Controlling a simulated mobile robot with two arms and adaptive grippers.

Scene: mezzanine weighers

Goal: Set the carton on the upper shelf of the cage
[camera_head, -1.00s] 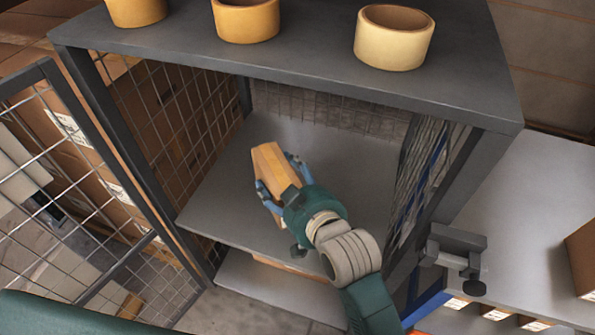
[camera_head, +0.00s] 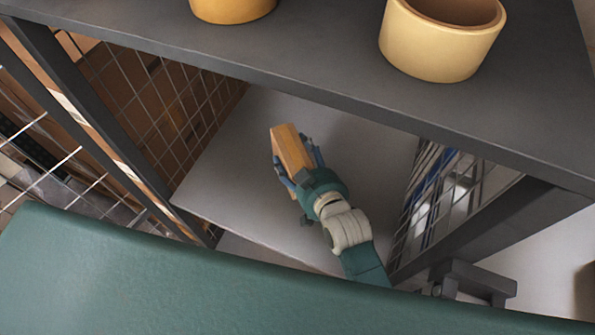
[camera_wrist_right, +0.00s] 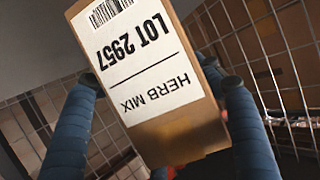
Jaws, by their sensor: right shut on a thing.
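The carton (camera_head: 291,148) is a small brown box, held by my right gripper (camera_head: 298,165) inside the cage, over the grey upper shelf (camera_head: 225,190). I cannot tell whether the carton touches the shelf. In the right wrist view the carton (camera_wrist_right: 150,75) shows a white label reading "HERB MIX" and "LOT 2957", and the blue fingers of the right gripper (camera_wrist_right: 160,125) are on both sides of it. The cage (camera_head: 360,100) has a dark grey top and wire mesh sides. My left gripper is out of view.
A yellow pot (camera_head: 235,8) and a cream pot (camera_head: 440,45) stand on the cage top. Mesh walls bound the shelf at left (camera_head: 165,100) and right (camera_head: 435,190). A dark clamp-like bracket (camera_head: 475,280) sits at the lower right. Bare shelf surrounds the carton.

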